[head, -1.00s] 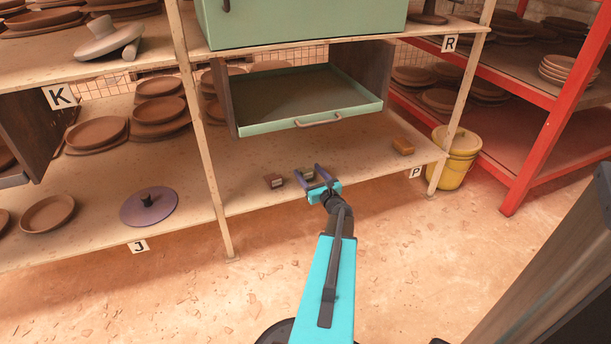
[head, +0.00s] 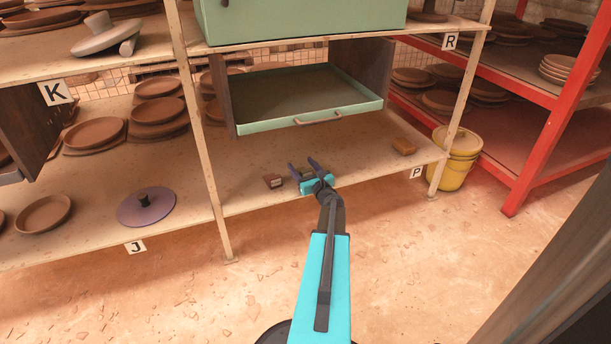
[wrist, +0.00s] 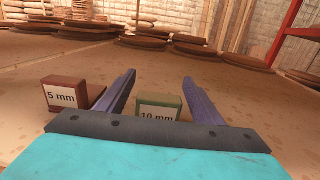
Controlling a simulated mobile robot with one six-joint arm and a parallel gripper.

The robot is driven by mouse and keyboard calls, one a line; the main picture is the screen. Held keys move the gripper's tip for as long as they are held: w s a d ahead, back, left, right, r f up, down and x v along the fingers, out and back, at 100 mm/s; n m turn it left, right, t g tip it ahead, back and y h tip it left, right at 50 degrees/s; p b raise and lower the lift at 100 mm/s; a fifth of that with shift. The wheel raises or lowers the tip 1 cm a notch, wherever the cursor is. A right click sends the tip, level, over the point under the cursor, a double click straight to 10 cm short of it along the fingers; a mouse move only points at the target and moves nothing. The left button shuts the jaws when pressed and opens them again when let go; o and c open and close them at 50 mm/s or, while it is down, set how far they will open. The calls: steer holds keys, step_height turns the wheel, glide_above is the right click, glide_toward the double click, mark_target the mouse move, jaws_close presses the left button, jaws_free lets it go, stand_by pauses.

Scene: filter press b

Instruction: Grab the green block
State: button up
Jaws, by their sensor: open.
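The green block (wrist: 160,107), labelled "10 mm", stands on the lower shelf board. In the wrist view it shows between my two purple fingers, with its lower part hidden by the gripper's dark palm bar. In the head view the fingers hide most of it. My gripper (head: 302,165) is open, low over the shelf's front edge, with a finger on each side of the block. It also shows in the wrist view (wrist: 160,77). I see a gap to the right finger; contact on the left is unclear.
A red-brown "5 mm" block (head: 272,181) stands close to the left of my gripper. A yellowish-brown block (head: 403,146) lies farther right. An open green drawer (head: 310,122) hangs above and behind. A shelf post (head: 222,215) stands to the left.

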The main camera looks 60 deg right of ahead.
steer(key=c, duration=1.2)
steer(key=shift+o, duration=0.2)
steer(key=shift+r, duration=0.15)
steer(key=shift+r+p, duration=0.45)
steer(key=shift+r, duration=0.1)
steer(key=r+p, duration=0.1)
steer(key=r, duration=0.1)
steer(key=shift+s+r+p, duration=0.3)
steer(key=shift+s+p, duration=0.05)
steer(key=s+a+r+p, duration=0.1)
steer(key=s+p, duration=0.3)
steer(key=s, duration=1.1)
steer(key=shift+a, duration=0.45)
steer(key=shift+s, duration=0.1)
